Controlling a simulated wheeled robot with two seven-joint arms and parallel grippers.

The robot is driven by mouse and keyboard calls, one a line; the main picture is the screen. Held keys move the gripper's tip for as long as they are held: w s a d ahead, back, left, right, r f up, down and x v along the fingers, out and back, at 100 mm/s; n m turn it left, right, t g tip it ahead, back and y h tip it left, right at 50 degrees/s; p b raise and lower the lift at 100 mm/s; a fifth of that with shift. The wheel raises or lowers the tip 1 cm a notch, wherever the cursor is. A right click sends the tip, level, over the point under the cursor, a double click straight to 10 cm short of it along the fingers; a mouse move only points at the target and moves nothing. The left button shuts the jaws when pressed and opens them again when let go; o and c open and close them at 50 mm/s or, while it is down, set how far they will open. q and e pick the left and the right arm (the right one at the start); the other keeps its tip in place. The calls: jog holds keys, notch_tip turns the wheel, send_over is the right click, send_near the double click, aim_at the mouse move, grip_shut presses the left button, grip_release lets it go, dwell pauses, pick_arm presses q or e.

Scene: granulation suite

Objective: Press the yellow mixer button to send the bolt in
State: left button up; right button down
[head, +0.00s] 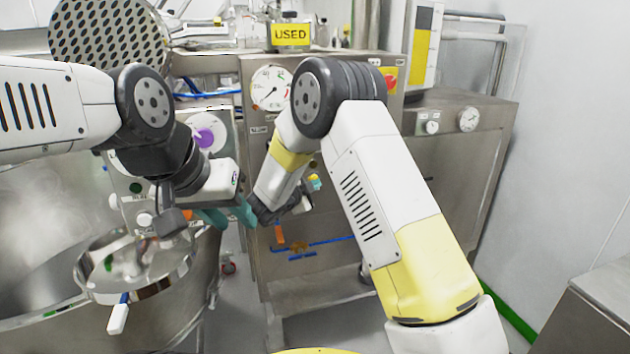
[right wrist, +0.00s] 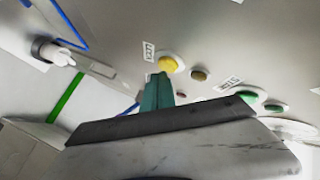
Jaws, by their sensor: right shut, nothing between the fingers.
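The yellow button (right wrist: 170,64) sits on a round pale base beside a small label on the steel panel in the right wrist view. The shut teal fingers of my right gripper (right wrist: 158,90) point at it, their tips at its lower edge; I cannot tell whether they touch. In the head view my right gripper (head: 312,184) is at the panel front, partly hidden by its own wrist. My left gripper (head: 228,215) has teal fingers apart, over the steel vessel's right side, with nothing seen between them. I cannot make out a bolt.
A brown lamp (right wrist: 200,75) and a green button (right wrist: 247,97) are beside the yellow button. The steel vessel (head: 205,285) holds a shiny bowl (head: 160,290) at lower left. A dial gauge (head: 271,88) and a "USED" sign (head: 291,35) are above. Floor shows at lower centre.

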jog(key=shift+w+a, duration=0.15)
jog(key=shift+w, duration=0.2)
dwell(0.6)
jog(key=shift+s, duration=0.1)
jog(key=shift+s+d, duration=0.3)
jog(key=shift+s, duration=0.4)
jog(key=shift+s+d, duration=0.25)
jog(key=shift+s, duration=0.55)
jog(key=shift+s+d, duration=0.25)
jog(key=shift+s, duration=0.5)
jog(key=shift+s+d, duration=0.25)
jog(key=shift+s, duration=0.55)
dwell(0.3)
